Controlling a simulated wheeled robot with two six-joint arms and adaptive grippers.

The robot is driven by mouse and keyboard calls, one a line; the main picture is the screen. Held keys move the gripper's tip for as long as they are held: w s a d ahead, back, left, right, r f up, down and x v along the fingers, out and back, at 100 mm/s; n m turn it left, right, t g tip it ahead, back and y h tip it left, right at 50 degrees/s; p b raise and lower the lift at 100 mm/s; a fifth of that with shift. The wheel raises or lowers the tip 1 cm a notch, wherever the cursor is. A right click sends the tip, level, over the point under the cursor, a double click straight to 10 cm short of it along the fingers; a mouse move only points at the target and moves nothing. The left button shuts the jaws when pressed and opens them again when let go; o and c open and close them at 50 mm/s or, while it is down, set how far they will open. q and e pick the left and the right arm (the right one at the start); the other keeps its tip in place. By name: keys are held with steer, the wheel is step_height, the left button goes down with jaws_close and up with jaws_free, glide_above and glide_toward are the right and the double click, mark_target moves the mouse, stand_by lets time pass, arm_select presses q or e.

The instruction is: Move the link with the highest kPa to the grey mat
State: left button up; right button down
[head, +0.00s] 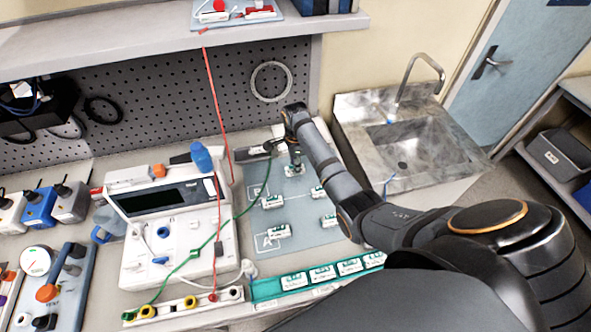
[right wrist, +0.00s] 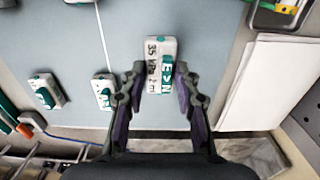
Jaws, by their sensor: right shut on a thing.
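My right gripper (head: 293,158) is over the far part of the grey-blue mat (head: 305,245). It is shut on a white link with a green marking (head: 292,172). In the right wrist view the held link (right wrist: 161,50) sits between the fingertips (right wrist: 159,80), its label reading 35 kPa. I cannot tell whether it touches the mat. Other white-and-green links lie on the mat: one at left (head: 271,201), one near the front left (head: 279,231), one at right (head: 318,192) and one at front right (head: 329,220). Their labels are too small to read. My left gripper is out of view.
A green tray (head: 262,291) with several links lies along the front edge. A sink (head: 405,145) is to the right. White paper (right wrist: 265,85) lies beside the mat in the right wrist view.

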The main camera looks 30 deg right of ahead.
steer(key=shift+f, duration=1.55)
steer(key=c, duration=1)
jaws_free()
steer(key=shift+f, duration=0.15)
steer(key=shift+r, duration=0.25)
step_height(320, 180, up, 12)
steer(key=shift+f+b, duration=0.1)
steer(key=shift+b, duration=0.7)
steer(key=shift+s+f, duration=0.1)
